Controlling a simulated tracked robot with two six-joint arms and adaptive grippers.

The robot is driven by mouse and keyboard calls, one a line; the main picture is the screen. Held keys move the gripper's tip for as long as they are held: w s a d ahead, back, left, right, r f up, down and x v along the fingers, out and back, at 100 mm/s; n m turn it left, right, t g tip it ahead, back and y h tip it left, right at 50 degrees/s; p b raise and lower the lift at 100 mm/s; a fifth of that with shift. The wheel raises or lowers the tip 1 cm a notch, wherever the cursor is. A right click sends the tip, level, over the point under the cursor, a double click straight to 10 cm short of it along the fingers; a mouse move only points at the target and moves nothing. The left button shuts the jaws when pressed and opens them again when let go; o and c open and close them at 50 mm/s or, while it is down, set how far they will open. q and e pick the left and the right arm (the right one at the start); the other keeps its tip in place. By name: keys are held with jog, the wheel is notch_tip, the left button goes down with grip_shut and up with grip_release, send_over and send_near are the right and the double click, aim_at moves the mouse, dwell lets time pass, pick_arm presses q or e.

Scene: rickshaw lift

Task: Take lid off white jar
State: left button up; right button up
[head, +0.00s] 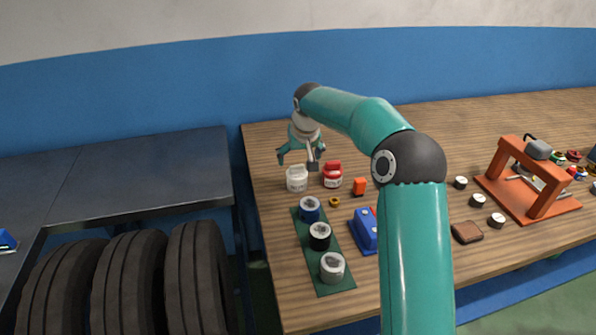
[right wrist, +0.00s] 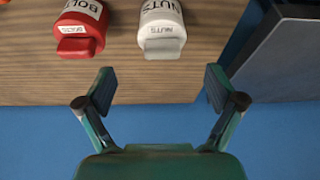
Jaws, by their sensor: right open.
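The white jar (head: 297,181) stands near the back left corner of the wooden table, with its lid on top. In the right wrist view the white jar (right wrist: 162,14) is at the top middle and carries a "NUTS" label, with a paler block-like part (right wrist: 162,46) on its near side. My right gripper (head: 298,161) is open and empty, just behind and above the white jar. In the right wrist view its spread fingers (right wrist: 160,86) are apart from the jar, which lies ahead between their lines. My left gripper is not in view.
A red jar (head: 332,178) labelled "BOLTS" stands close to the right of the white jar. An orange block (head: 359,187), a blue box (head: 364,231) and a green mat (head: 309,262) with several rolls lie in front. An orange frame (head: 545,201) stands right. A blue wall (head: 130,90) is behind.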

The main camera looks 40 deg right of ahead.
aim_at(297, 166)
jog(key=p+x, duration=0.1)
jog(key=x, duration=0.4)
jog(key=shift+a, duration=0.15)
jog(key=shift+c, duration=0.3)
jog(key=c, duration=1)
